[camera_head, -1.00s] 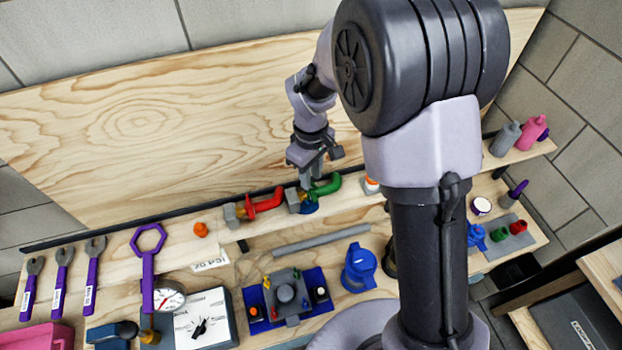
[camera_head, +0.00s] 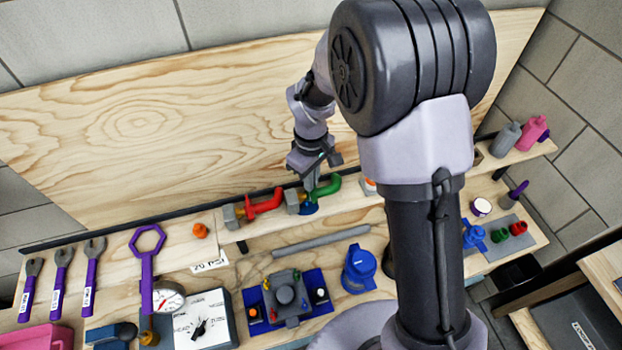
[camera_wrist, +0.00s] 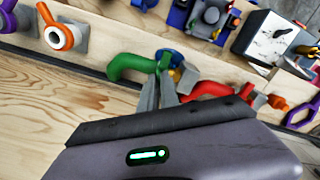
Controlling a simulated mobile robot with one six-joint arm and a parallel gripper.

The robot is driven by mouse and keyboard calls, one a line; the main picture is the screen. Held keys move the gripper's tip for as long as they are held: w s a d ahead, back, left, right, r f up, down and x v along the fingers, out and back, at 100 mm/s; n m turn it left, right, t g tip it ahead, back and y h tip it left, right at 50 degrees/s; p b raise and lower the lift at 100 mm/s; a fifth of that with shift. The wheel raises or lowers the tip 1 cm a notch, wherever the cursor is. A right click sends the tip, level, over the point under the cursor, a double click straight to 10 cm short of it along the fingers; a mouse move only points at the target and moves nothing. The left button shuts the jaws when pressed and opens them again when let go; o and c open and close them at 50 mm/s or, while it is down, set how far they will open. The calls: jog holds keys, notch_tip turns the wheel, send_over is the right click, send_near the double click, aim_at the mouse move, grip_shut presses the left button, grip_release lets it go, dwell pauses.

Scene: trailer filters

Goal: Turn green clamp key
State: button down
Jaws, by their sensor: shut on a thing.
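The green clamp key (camera_head: 328,186) is a curved green handle on the narrow ledge at the foot of the plywood panel, with a blue part (camera_head: 309,208) beneath its left end. My gripper (camera_head: 311,181) reaches down from above at the key's left part. In the wrist view, the fingers (camera_wrist: 164,82) are shut on the green key (camera_wrist: 135,67) near its inner end, beside the blue and yellow parts. The bent outer end sticks out to the left there. The fingers hide part of the grip.
A red clamp key (camera_head: 264,202) sits close to the left of the green one. In the wrist view, an orange ring handle (camera_wrist: 62,37) stands farther left. Below are a blue valve-like part (camera_head: 359,267), a grey rod (camera_head: 320,240) and a gauge (camera_head: 168,299).

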jog(key=m+b, duration=0.2)
jog(key=m, duration=0.1)
jog(key=shift+f+m, duration=0.1)
jog(key=shift+m, duration=0.3)
jog(key=shift+m+b, duration=0.55)
jog(key=shift+m, duration=0.85)
jog(key=c, duration=1.6)
grip_release()
notch_tip(320, 180, up, 18)
jog(key=p, duration=0.2)
jog(key=shift+f, duration=0.2)
